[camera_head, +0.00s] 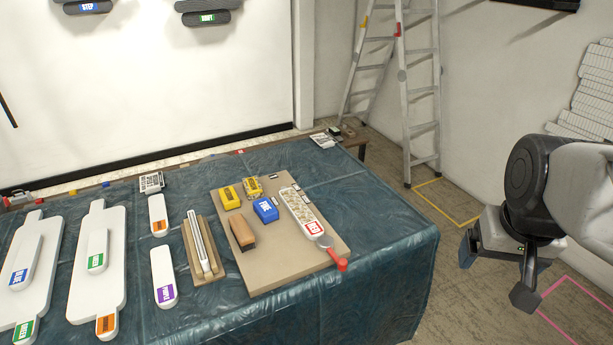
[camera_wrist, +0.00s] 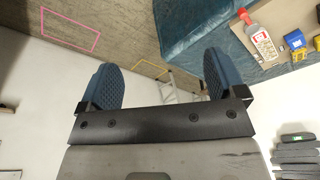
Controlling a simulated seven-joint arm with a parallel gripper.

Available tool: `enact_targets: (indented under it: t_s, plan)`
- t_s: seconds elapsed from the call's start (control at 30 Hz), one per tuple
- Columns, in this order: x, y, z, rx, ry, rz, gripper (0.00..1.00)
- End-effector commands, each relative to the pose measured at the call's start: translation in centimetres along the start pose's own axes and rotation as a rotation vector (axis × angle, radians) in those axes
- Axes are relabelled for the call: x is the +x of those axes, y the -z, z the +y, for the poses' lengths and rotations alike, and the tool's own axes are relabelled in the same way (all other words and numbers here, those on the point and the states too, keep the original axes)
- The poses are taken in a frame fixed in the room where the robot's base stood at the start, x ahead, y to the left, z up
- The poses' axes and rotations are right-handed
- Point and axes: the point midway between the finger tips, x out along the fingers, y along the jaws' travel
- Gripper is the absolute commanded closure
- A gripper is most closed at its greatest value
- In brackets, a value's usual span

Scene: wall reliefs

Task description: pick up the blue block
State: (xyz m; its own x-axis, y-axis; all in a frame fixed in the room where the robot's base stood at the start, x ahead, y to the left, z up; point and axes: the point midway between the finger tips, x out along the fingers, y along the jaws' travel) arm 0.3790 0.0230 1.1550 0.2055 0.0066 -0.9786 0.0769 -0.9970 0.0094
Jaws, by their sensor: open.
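The blue block (camera_head: 265,209) with a white label lies on a tan board (camera_head: 285,267) on the covered table. It also shows at the right edge of the wrist view (camera_wrist: 295,40). My gripper (camera_head: 497,271) is at the right in the head view, off the table's right side and well away from the block. Its two blue-padded fingers are spread apart with nothing between them in the wrist view (camera_wrist: 162,88).
Around the block on the board are yellow blocks (camera_head: 230,197), a brown block (camera_head: 242,233) and a red-handled tool with a speckled, labelled body (camera_head: 301,213). White panels (camera_head: 98,265) lie at the table's left. A ladder (camera_head: 420,90) stands behind the table.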

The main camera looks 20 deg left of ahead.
Motion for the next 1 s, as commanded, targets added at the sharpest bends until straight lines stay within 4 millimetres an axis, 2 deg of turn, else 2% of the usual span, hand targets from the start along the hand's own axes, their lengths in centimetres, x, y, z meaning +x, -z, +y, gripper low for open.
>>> enact_targets:
  t_s: [0.1, 0.57, 1.0]
  plan:
    - [0.2, 3.0, -1.3, -0.043, 0.008, -0.012, 0.11]
    - [2.6, 13.5, -8.0, -0.201, 0.032, -0.052, 0.11]
    - [7.0, 22.0, -16.9, -0.353, 0.053, -0.088, 0.11]
